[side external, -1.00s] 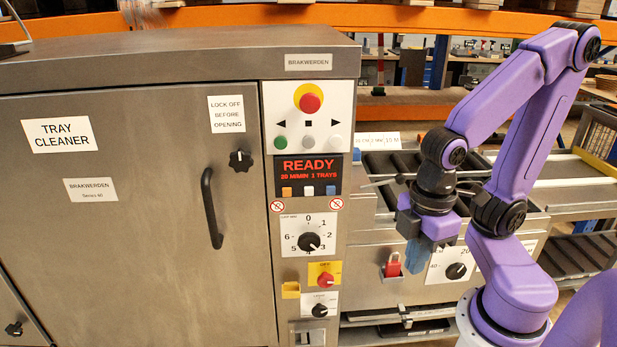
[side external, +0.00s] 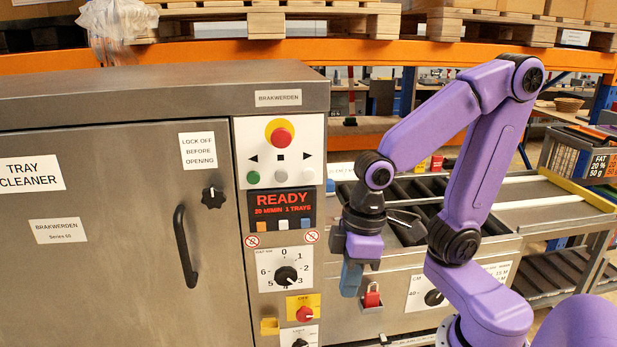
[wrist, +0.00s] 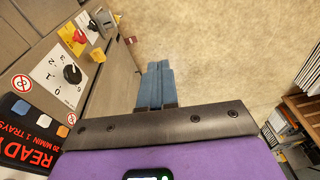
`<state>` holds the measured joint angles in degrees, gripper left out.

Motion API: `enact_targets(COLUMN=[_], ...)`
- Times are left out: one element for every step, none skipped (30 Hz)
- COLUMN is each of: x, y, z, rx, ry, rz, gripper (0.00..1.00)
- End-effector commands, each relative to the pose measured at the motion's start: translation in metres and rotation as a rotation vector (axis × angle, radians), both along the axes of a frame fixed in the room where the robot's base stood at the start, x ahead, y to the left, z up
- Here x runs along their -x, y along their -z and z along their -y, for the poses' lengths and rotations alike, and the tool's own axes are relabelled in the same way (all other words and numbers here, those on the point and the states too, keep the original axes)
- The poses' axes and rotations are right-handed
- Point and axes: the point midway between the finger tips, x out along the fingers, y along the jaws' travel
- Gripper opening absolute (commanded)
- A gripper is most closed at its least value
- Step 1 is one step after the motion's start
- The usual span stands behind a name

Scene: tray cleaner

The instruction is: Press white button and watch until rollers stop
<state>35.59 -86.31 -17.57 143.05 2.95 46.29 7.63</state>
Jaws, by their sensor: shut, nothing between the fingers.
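The control panel on the tray cleaner's front carries a small white button (side external: 283,225) between an orange one and a blue one, just below the lit display (side external: 281,207). The display reads READY in red. The white button also shows at the left of the wrist view (wrist: 45,121). A larger pale grey-white round button (side external: 307,174) sits above the display. My gripper (side external: 350,280) points down to the right of the panel, apart from it and below the button row. Its blue fingers (wrist: 155,85) are together and empty. Dark rollers (side external: 425,187) are partly hidden behind my arm.
A red emergency stop (side external: 281,135) tops the panel, and a numbered dial (side external: 286,276) sits below the buttons. A door handle (side external: 185,246) sticks out on the left. Open floor (wrist: 220,50) lies beneath.

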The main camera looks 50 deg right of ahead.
Motion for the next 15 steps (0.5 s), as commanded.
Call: enact_targets(x=[-0.007, -0.011, -0.016, -0.020, -0.024, -0.029, -0.033, -0.037, -0.042, -0.045, -0.049, -0.054, -0.058, -0.061, -0.066], y=[-0.001, -0.001, -0.001, -0.002, -0.002, -0.003, -0.003, -0.003, -0.004, -0.004, -0.005, -0.005, -0.006, -0.006, -0.007], z=[-0.003, -0.004, -0.006, -0.008, -0.009, -0.011, -0.013, -0.014, -0.016, -0.017, -0.018, -0.020, -0.020, -0.022, -0.023], rx=[-0.011, -0.019, -0.028, -0.035, -0.042, -0.052, -0.060, -0.068, -0.077, -0.084, -0.090, -0.100, -0.108, -0.115, -0.124], ry=[0.038, 0.060, 0.091, 0.114, 0.137, 0.168, 0.191, 0.214, 0.244, 0.268, 0.291, 0.320, 0.344, 0.367, 0.398], rz=[0.002, 0.004, 0.007, 0.009, 0.011, 0.013, 0.013, 0.016, 0.019, 0.021, 0.023, 0.027, 0.029, 0.031, 0.034], gripper=[0.00, 0.00, 0.00, 0.00, 0.00, 0.00, 0.00, 0.00, 0.00, 0.00, 0.00, 0.00, 0.00, 0.00, 0.00])
